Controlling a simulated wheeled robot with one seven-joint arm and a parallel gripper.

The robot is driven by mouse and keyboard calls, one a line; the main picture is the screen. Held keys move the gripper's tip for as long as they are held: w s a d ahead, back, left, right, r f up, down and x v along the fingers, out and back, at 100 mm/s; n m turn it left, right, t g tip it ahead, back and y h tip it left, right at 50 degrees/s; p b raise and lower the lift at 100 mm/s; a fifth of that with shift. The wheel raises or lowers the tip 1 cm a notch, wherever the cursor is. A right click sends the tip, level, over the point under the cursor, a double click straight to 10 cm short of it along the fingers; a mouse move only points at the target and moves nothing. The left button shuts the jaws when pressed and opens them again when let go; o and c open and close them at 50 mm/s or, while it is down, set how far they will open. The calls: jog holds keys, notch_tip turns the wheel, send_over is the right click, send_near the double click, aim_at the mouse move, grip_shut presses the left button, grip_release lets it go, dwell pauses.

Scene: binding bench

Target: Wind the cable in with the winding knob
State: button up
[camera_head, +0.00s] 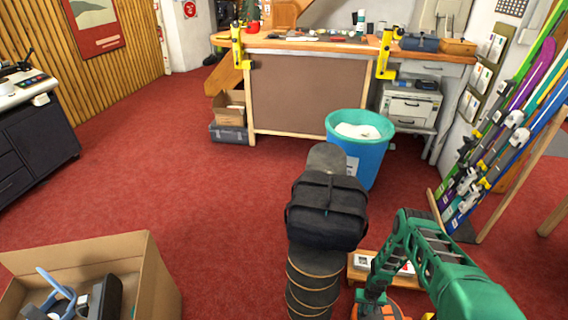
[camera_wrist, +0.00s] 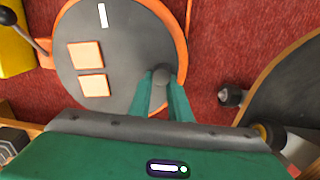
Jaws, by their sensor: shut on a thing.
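The cable reel shows in the wrist view as a grey disc (camera_wrist: 112,62) with an orange rim, one white stripe and two cream patches. The winding knob (camera_wrist: 160,76) is a small grey round piece near the disc's edge. My gripper (camera_wrist: 161,84) is shut on the knob, one green finger on each side. In the head view my gripper (camera_head: 372,297) is low at the right, over orange parts of the reel (camera_head: 395,310), which are mostly hidden by my arm and the frame's edge. I cannot make out the cable.
Beside the reel stands a dark stack with pale edges (camera_head: 313,285), topped by a black strapped bag (camera_head: 327,212). A blue bin (camera_head: 365,160), workbench (camera_head: 310,95) and skis (camera_head: 510,130) stand beyond. A cardboard box (camera_head: 155,280) is at lower left. Red floor is clear left of centre.

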jog(key=shift+w+a+f, duration=0.1)
jog(key=shift+w+a, duration=0.2)
jog(key=shift+w, duration=0.25)
jog(key=shift+w+a+f, duration=0.1)
jog(key=shift+w+a, duration=0.2)
jog(key=shift+w, duration=0.25)
grip_shut()
jog(key=shift+w+d, duration=0.6)
jog(key=shift+w, duration=0.35)
jog(key=shift+w+d, duration=0.55)
jog(key=shift+w, duration=0.35)
